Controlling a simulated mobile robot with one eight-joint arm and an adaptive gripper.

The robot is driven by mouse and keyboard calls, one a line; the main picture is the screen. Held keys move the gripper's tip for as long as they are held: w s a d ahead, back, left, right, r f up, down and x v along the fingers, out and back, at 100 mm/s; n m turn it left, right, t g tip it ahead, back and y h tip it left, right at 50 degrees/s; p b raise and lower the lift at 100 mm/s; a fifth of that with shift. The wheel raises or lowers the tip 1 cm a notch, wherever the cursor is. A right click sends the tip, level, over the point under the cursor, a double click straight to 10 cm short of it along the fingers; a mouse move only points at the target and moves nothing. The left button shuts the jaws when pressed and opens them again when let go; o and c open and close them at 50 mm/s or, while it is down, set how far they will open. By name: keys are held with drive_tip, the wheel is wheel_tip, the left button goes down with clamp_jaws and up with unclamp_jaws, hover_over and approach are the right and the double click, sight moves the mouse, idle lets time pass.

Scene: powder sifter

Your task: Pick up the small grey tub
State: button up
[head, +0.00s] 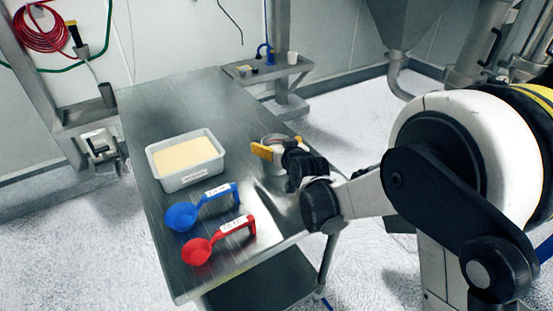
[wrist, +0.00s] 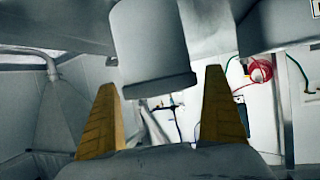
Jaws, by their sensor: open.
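The small grey tub (head: 273,138) stands near the right edge of the steel table, partly hidden behind my gripper in the head view. My gripper (head: 279,147) is at the tub, with its yellow fingers apart. The wrist view appears upside down. There the grey tub (wrist: 150,45) hangs from the top of the picture, between the lines of the two yellow fingers, with visible gaps on both sides. Neither finger clearly touches it.
On the steel table (head: 160,110), a larger grey tub of pale powder (head: 215,168) stands to the left. A blue scoop (head: 182,216) and a red scoop (head: 197,252) lie in front of it. The table's far part is clear. A small shelf (head: 270,70) stands behind.

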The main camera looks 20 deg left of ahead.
drive_tip(key=c, duration=1.4)
drive_tip(key=shift+o, duration=0.2)
drive_tip(key=w+d+r+p, duration=0.1)
drive_tip(key=d+r+p, duration=0.5)
drive_tip(key=d+r, duration=0.5)
drive_tip(key=shift+w+d, duration=0.3)
drive_tip(key=shift+r, duration=0.1)
wheel_tip(320, 180, up, 5)
drive_tip(key=p, duration=0.3)
